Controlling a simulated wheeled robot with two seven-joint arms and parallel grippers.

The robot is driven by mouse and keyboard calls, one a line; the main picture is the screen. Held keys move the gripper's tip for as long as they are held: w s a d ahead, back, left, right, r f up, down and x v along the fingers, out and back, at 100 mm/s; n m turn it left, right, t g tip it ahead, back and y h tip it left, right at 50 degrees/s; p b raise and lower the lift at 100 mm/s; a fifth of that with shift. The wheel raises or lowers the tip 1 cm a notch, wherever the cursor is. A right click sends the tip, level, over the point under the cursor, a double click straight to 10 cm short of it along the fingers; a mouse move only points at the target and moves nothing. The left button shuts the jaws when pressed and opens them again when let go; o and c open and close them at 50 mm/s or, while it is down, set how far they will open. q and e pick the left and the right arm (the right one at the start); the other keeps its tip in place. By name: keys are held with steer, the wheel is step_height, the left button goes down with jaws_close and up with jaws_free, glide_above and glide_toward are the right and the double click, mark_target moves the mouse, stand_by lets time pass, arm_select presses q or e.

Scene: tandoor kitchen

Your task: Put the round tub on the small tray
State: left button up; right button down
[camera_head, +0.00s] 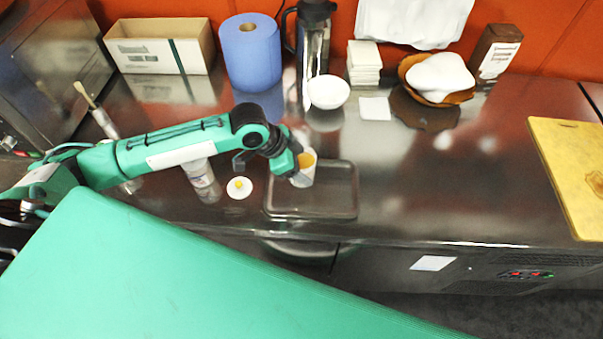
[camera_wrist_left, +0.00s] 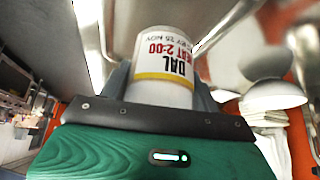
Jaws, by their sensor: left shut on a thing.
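The round tub (camera_head: 307,168) is white with orange contents. In the left wrist view the tub (camera_wrist_left: 160,58) shows a printed label reading "DAL" and a yellow band. My left gripper (camera_head: 296,167) is shut on it, with one finger on each side. The small tray (camera_head: 335,192) is dark, with a raised rim, and lies near the counter's front edge. The tub appears over the tray's upper left part. Whether its base touches the tray is unclear. My right gripper is not in view.
A small white dish (camera_head: 239,188) and a clear bottle (camera_head: 202,178) stand left of the tray. Behind are a white bowl (camera_head: 328,92), a blue paper roll (camera_head: 250,55) and a flask (camera_head: 314,45). A yellow board (camera_head: 570,165) lies far right. Counter right of the tray is clear.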

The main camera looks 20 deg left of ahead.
arm_select(q)
step_height(320, 180, down, 4)
steer(key=shift+f+p, duration=0.25)
steer(key=shift+p, duration=0.2)
steer(key=shift+f, duration=0.35)
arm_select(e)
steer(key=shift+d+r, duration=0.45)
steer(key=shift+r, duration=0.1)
arm_select(q)
steer(key=shift+f, duration=0.15)
steer(key=o, duration=1.3)
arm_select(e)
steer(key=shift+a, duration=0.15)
